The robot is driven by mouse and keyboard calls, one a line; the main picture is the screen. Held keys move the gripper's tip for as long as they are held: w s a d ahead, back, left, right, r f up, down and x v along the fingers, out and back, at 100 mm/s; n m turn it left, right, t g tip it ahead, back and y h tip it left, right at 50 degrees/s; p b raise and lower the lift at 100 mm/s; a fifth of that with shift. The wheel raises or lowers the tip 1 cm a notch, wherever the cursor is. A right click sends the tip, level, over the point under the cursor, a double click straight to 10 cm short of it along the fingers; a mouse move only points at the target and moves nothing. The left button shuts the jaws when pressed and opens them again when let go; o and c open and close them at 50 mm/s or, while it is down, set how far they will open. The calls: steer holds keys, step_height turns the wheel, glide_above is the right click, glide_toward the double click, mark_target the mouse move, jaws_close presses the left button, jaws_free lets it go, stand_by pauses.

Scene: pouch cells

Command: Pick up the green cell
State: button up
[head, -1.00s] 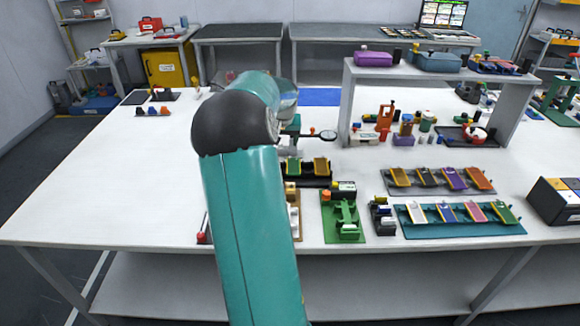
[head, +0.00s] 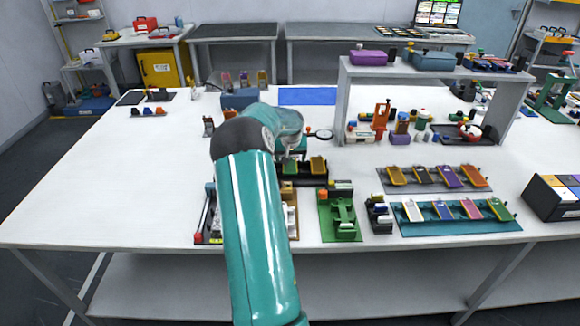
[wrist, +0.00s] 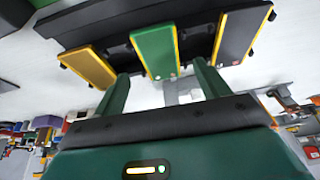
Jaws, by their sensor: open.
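In the wrist view, the green cell (wrist: 155,52) leans in the middle slot of a black rack (wrist: 120,25). A yellow cell (wrist: 89,66) is on its left and a dark cell with a yellow edge (wrist: 241,33) on its right. My gripper (wrist: 162,82) is open. Its two dark green fingers lie either side of the green cell's lower end, with nothing visibly held. Whether they touch it, I cannot tell.
A green fixture (head: 342,218) stands right of my arm. A teal rack (head: 460,229) and a grey rack (head: 435,187) hold more cells. A raised shelf (head: 430,72) stands behind. A magnifier (head: 322,134) is near my wrist.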

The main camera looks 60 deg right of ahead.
mark_target(290, 165)
steer(key=shift+x, duration=1.5)
steer(key=c, duration=1)
steer(key=shift+r, duration=0.1)
